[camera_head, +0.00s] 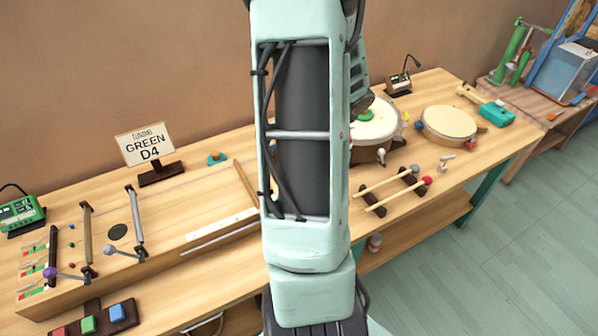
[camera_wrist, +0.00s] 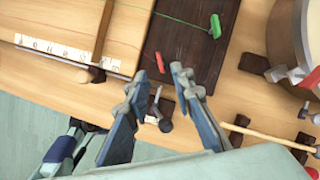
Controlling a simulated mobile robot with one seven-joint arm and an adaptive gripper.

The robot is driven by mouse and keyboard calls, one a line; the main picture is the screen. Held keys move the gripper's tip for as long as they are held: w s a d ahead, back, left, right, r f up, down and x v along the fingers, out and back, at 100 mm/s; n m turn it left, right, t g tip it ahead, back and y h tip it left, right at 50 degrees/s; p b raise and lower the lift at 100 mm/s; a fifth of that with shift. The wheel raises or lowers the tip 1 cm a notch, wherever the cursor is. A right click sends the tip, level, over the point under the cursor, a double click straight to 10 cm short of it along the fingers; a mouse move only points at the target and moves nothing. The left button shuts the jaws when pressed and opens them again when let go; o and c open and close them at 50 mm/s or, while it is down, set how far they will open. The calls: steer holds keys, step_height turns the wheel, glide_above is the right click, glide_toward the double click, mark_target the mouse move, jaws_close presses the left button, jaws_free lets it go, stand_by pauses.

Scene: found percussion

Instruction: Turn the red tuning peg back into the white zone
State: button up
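The red tuning peg (camera_wrist: 160,62) appears as a small red piece on a dark brown board (camera_wrist: 188,50) in the wrist view. A green peg (camera_wrist: 214,26) with a green string sits farther up and right on the same board. My gripper (camera_wrist: 161,75) is open and empty, its two fingertips on either side of the red peg's lower end in the picture. I cannot tell its height above the peg or whether it touches. No white zone can be made out beside the peg. In the head view my arm hides the peg and gripper.
A grey lever with a dark knob (camera_wrist: 165,125) stands just below the board. A drum (camera_wrist: 291,40) and a mallet (camera_wrist: 262,135) are to the right. A sign (camera_head: 146,145) reading "GREEN D4" stands behind.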

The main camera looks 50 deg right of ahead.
steer(key=v, duration=0.5)
stand_by(0.5)
